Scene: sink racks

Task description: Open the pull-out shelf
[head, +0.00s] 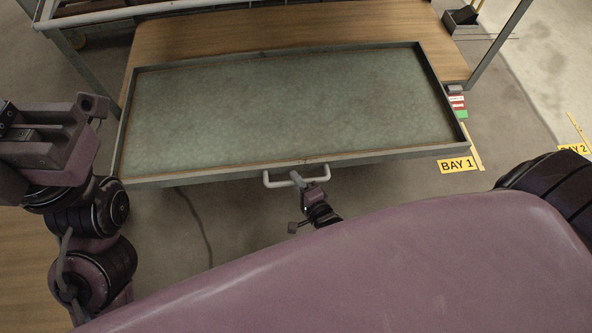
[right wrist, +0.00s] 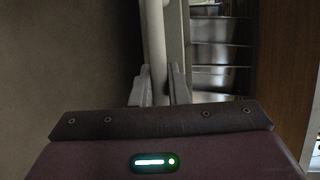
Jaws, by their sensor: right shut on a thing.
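The pull-out shelf (head: 290,105) is a grey-framed tray with a green, empty surface. It stands out in front of the wooden table (head: 260,30). A white bar handle (head: 268,181) is on its front edge. My right gripper (head: 298,181) is at the handle's right part. In the right wrist view, its two fingers (right wrist: 160,88) are shut on the pale handle bar (right wrist: 154,45), one on each side. My left arm is at the left edge of the head view, clear of the shelf.
A yellow BAY 1 floor label (head: 457,165) lies right of the shelf. Red, white and green tags (head: 457,101) hang at the table's right side. A dark bin (head: 460,18) stands at the back right.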

